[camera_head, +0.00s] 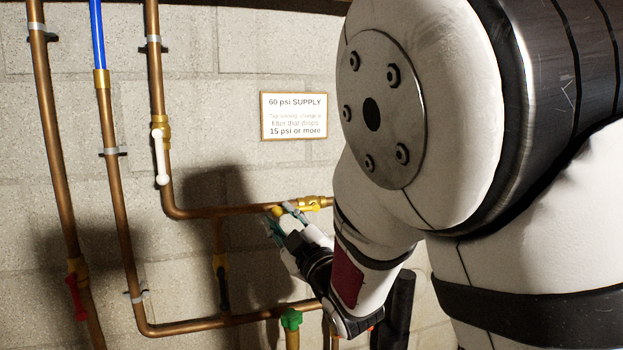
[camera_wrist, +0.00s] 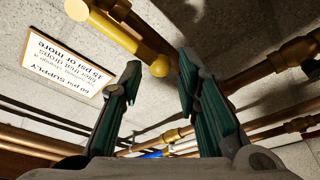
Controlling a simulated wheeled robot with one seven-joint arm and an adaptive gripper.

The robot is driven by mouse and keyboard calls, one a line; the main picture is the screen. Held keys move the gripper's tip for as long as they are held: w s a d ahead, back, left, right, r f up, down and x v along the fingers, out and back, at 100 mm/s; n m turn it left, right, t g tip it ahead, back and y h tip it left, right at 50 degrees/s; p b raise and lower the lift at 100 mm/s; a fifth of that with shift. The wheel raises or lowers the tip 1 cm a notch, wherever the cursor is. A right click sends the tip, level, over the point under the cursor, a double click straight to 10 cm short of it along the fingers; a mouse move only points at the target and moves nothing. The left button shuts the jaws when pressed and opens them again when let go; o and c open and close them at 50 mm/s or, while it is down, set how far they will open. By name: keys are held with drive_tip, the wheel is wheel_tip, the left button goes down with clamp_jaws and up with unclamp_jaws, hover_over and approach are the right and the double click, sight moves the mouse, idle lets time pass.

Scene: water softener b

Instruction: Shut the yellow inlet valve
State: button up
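The yellow inlet valve (camera_head: 312,203) sits on the upper horizontal copper pipe, partly hidden by my arm at its right. Its yellow lever (camera_wrist: 125,35) runs down and right in the wrist view and ends in a round knob (camera_wrist: 160,67). This knob also shows in the head view (camera_head: 277,211). My gripper (camera_head: 281,218) is open in front of the pipe. In the wrist view the two green-padded fingers (camera_wrist: 159,72) stand apart, with the knob showing in the gap near their tips. No contact is visible, and I cannot tell the knob's exact depth.
A red handle (camera_head: 76,297), a black handle (camera_head: 222,288) and a green knob (camera_head: 291,319) sit lower. A supply sign (camera_head: 294,116) hangs on the block wall above. Copper pipes run close around my gripper.

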drive_tip(key=shift+w+a+r, duration=0.1)
drive_tip(key=shift+w+a, duration=0.25)
drive_tip(key=shift+w, duration=0.45)
drive_tip(key=shift+c, duration=2.6)
drive_tip(key=shift+d+r+p, duration=0.2)
drive_tip(key=shift+r+p, duration=0.25)
drive_tip(key=shift+r, duration=0.8)
drive_tip(key=shift+c, duration=0.6)
drive_tip(key=shift+d+r, duration=0.15)
drive_tip(key=shift+d+r+p, duration=0.15)
drive_tip(key=shift+d+r, duration=0.1)
drive_tip(key=shift+r, duration=0.3)
drive_tip(key=shift+d+r+p, duration=0.15)
drive_tip(key=shift+d+r, duration=0.1)
drive_tip(key=shift+r, duration=0.25)
drive_tip(key=shift+c, duration=0.2)
